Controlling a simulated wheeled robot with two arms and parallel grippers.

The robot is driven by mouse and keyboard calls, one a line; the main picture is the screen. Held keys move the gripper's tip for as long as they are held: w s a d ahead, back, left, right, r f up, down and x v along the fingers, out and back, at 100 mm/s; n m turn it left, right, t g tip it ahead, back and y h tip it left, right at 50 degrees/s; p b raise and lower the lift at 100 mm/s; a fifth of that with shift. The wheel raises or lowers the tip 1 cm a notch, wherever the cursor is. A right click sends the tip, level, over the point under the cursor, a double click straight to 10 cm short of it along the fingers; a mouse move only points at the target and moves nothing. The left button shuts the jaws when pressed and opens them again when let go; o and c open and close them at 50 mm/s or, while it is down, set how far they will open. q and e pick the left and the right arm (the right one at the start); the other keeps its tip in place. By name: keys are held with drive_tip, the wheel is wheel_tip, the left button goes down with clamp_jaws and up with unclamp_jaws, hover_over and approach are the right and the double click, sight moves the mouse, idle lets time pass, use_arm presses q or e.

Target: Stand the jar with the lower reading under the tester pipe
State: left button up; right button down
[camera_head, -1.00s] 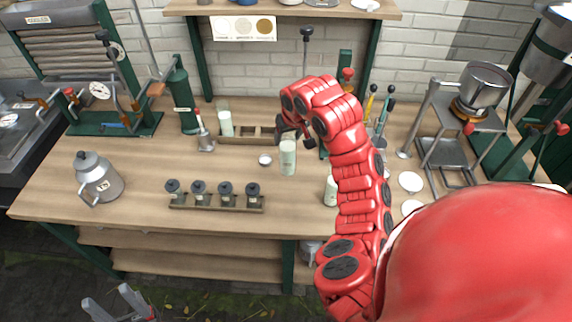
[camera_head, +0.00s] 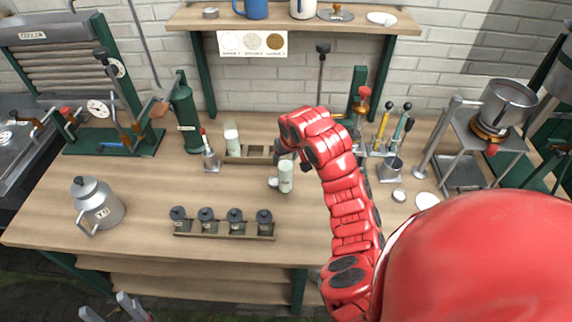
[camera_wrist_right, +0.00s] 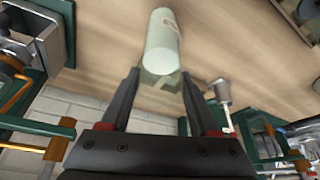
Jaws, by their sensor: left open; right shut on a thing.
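My right gripper (camera_head: 288,150) is shut on a pale milky jar (camera_head: 286,177), which hangs upright below it over the middle of the table. The right wrist view shows this jar (camera_wrist_right: 163,45) just beyond the finger tips. I cannot tell whether its base touches the table. Another pale jar (camera_head: 231,138) stands in the left end of a wooden rack (camera_head: 250,158). My left gripper (camera_head: 118,310) is open and empty, low at the bottom left, off the table's front edge. No reading is legible on the jars. I cannot surely pick out the tester pipe.
A front rack holds several dark-capped small jars (camera_head: 236,224). My right arm hides table right of centre.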

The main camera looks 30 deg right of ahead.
sight(286, 172)
drive_tip(key=shift+f+p, duration=0.4)
drive_tip(key=shift+f, duration=1.2)
drive_tip(key=shift+c, duration=2.3)
unclamp_jaws()
drive_tip(key=o, duration=0.3)
drive_tip(key=shift+s, duration=0.1)
drive_tip(key=shift+o, duration=0.2)
drive_tip(key=shift+r, duration=0.1)
